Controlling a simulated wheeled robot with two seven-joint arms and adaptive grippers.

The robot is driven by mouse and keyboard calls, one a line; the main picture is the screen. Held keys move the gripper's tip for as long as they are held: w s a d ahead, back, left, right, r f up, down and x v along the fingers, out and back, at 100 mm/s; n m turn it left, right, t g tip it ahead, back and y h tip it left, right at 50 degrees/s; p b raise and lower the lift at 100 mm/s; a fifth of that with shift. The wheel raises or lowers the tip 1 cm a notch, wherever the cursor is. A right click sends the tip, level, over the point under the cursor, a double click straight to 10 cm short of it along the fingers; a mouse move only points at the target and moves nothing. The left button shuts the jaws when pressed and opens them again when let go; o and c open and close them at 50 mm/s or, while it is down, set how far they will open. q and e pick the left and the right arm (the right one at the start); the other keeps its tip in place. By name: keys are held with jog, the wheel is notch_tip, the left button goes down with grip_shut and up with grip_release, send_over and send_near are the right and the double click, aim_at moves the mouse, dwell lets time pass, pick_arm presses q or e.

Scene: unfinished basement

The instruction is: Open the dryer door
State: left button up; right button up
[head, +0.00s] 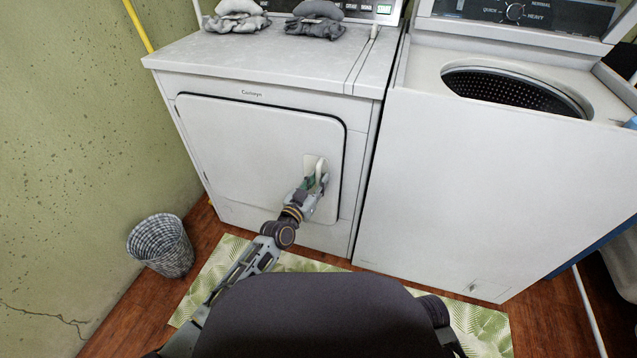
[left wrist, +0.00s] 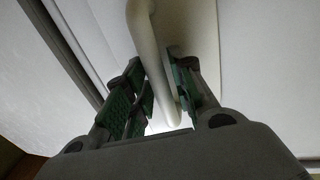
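The dryer (head: 270,65) is white and stands on the left, against the green wall. Its front door (head: 235,140) is closed, flush in its dark-edged frame. A pale handle (head: 318,170) sits on the right side of the door. My left gripper (head: 312,184) is at this handle. In the left wrist view the handle (left wrist: 147,45) runs between the green-padded fingers of my left gripper (left wrist: 160,92), which sit close against it on both sides. The gripper partly hides the handle in the head view. My right gripper is not in view.
A white washer (head: 465,190) with its top opening uncovered stands right of the dryer. Folded grey cloths (head: 315,22) lie on the dryer top. A wicker basket (head: 161,246) stands by the left wall. A leaf-patterned mat (head: 215,268) lies on the wooden floor before the dryer.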

pick_arm(q)
jog(key=shift+w+d, duration=0.1)
jog(key=shift+w, duration=0.1)
grip_shut()
jog(key=shift+s, duration=0.1)
dwell(0.4)
